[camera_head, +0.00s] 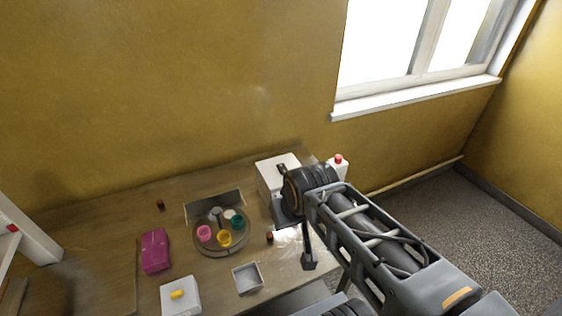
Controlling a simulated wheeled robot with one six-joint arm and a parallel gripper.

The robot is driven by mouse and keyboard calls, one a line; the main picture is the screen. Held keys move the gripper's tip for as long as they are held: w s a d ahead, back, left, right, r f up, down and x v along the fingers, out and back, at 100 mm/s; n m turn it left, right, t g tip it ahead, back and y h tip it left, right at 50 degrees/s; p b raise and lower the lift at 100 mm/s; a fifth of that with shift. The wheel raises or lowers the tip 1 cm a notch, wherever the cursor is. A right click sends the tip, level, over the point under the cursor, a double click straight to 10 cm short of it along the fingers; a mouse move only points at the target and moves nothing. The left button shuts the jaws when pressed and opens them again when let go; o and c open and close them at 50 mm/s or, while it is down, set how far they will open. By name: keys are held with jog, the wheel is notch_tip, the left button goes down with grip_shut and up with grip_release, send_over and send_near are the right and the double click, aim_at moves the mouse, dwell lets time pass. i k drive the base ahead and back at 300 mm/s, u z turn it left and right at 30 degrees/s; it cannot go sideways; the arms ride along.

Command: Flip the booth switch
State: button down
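No part is clearly marked as the booth switch. A white box (277,170), which may be the booth, stands at the back right of the table, partly hidden by my arm's wrist. A white piece with a red button (338,159) shows just right of my wrist. A white box with a yellow knob (178,294) sits at the front of the table. My gripper (308,262) appears as a dark part hanging below the wrist, over the table's right side. Its fingers are not clear, and I see nothing held.
The wooden table (110,210) carries a round tray (222,250) with several coloured cups, a magenta block (155,250), a small square grey tray (248,278) and small dark red pieces (160,204). A white frame (30,240) stands at the left. Floor is open at right.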

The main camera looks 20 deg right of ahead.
aim_at(282, 167)
jog(key=k, duration=1)
jog(key=z, duration=1.15)
jog(key=i, duration=0.7)
jog(key=u, duration=1.2)
jog(key=i, duration=0.5)
jog(key=u, duration=0.05)
